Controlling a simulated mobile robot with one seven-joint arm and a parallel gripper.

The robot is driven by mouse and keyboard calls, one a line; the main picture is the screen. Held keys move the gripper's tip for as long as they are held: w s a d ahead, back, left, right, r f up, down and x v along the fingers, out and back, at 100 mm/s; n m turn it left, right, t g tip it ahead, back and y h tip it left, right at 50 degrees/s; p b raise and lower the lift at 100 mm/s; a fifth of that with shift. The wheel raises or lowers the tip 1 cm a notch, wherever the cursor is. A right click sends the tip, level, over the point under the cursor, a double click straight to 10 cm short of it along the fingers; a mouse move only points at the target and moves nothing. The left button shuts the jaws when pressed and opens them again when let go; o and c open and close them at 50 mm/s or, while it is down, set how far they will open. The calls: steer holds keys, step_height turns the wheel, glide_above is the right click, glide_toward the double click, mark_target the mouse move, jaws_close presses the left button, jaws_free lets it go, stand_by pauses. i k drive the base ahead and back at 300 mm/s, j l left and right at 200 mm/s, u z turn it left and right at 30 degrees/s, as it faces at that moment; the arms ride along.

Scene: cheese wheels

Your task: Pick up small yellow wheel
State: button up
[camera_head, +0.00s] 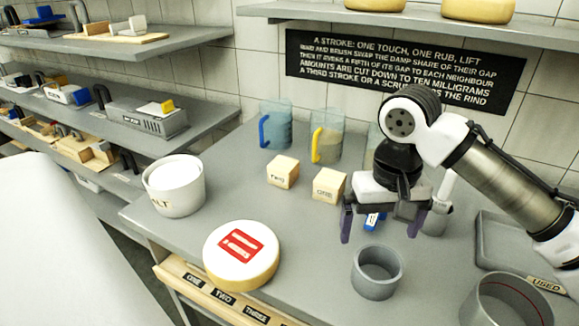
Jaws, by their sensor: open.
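A round wheel (240,268) with yellowish sides, a white top and a red label lies flat at the front left of the grey counter. Two more yellow wheels, one (375,4) and another (480,9), sit on the upper shelf, cut off by the top edge. I cannot tell which wheel is the small one. My gripper (381,226) points down over the counter, right of the labelled wheel and apart from it. Its purple-tipped fingers are open with nothing held. A small blue and white item (374,221) shows between them, partly hidden.
A grey cup (377,272) stands just in front of my gripper. Two wooden blocks, one (283,172) and another (329,185), and jugs (277,125) stand behind. A white salt tub (174,186) is left of the labelled wheel. A larger pot (507,302) and tray (510,245) crowd the right.

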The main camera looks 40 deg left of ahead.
mark_target(240, 256)
steer(key=u, duration=1.35)
